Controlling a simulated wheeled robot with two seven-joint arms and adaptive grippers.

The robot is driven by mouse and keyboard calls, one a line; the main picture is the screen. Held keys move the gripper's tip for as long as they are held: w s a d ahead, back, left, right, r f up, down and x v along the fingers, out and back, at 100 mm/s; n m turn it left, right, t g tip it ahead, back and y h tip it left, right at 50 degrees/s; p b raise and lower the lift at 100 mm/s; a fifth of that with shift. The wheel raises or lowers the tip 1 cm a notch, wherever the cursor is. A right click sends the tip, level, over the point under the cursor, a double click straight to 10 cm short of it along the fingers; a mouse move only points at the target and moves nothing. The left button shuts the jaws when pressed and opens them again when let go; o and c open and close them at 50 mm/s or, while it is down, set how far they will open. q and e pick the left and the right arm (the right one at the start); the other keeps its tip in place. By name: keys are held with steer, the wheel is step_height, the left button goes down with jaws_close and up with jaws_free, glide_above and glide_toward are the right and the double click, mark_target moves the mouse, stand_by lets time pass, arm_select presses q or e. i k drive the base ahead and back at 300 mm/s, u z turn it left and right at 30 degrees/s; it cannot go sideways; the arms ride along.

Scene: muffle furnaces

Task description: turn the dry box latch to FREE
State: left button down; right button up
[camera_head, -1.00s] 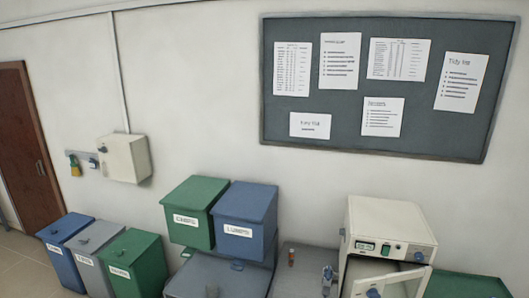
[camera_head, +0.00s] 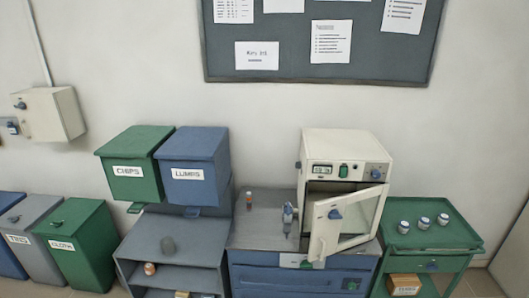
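A cream box-shaped unit (camera_head: 348,150) stands on the blue-grey bench at the right of centre, with a small display and a green switch on its front. I cannot tell for certain whether this is the dry box, and no FREE marking is readable. A cream wall box (camera_head: 50,114) at the left also carries a small dark knob. Neither of my grippers is in view.
The blue-grey bench (camera_head: 262,232) holds a small red-capped vial (camera_head: 249,200) and a blue-grey tool (camera_head: 288,215). A green cart (camera_head: 455,233) with 3 small jars stands right. Green CHIPS (camera_head: 128,190) and blue LUMPS (camera_head: 208,190) bins are left of the bench, above a grey open shelf.

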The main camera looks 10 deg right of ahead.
mark_target(334, 214)
steer(key=z, duration=0.1)
steer(key=k, duration=0.65)
steer(key=z, duration=0.4)
steer(key=i, duration=1.35)
steer(key=u, duration=0.45)
